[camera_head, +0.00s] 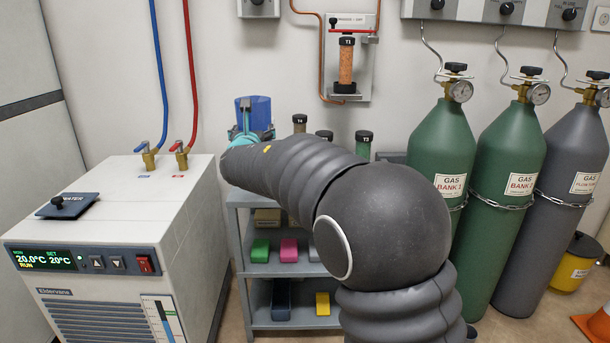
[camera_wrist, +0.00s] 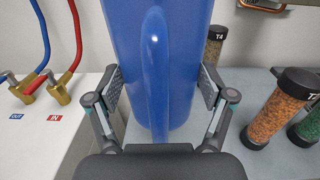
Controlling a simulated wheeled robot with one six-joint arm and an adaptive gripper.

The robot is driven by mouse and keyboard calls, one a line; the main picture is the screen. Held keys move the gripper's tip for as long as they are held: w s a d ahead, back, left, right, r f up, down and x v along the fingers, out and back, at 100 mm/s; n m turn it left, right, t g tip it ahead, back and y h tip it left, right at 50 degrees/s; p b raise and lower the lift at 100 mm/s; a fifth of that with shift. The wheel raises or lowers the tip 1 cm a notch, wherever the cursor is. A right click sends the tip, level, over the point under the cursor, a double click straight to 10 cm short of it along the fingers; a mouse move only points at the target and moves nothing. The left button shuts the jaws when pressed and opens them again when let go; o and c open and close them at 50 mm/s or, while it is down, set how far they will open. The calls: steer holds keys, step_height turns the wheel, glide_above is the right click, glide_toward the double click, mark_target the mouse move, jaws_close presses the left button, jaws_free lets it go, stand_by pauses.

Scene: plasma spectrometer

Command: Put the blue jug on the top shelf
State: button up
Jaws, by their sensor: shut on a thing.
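The blue jug (camera_head: 260,108) is upright at the back, over the left part of the grey shelf unit's top shelf (camera_head: 238,197). It fills the middle of the wrist view (camera_wrist: 180,60), with its handle facing the camera. My gripper (camera_wrist: 160,88) has one finger on each side of the jug and is shut on it. In the head view my gripper (camera_head: 244,136) is partly hidden by my arm. The jug's lower end shows in front of the grey top surface (camera_wrist: 245,160) in the wrist view. I cannot tell whether it touches the shelf.
Capped tubes of granules, one brown-orange (camera_wrist: 283,107) and one green (camera_wrist: 307,128), stand to the jug's right; another, marked T4 (camera_wrist: 213,45), is close behind. A white chiller (camera_head: 110,230) with blue and red hoses is at left. Gas cylinders (camera_head: 440,150) stand at right.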

steer(key=shift+d+f+b, duration=0.35)
steer(key=shift+d+b, duration=0.05)
steer(key=shift+d, duration=0.05)
steer(key=f, duration=0.1)
steer(key=d+f+b, duration=0.1)
steer(key=f, duration=0.1)
steer(key=shift+w+f, duration=0.1)
steer(key=shift+f, duration=0.6)
steer(key=shift+a+f+b, duration=0.1)
steer(key=shift+f+b, duration=0.5)
steer(key=shift+f, duration=1.8)
steer(key=shift+f, duration=0.2)
steer(key=o, duration=1.2)
steer(key=shift+r, duration=0.15)
steer(key=shift+s+r, duration=0.1)
steer(key=shift+s, duration=0.1)
steer(key=s, duration=1.1)
steer(key=shift+s+a, duration=0.2)
steer(key=shift+s, duration=0.2)
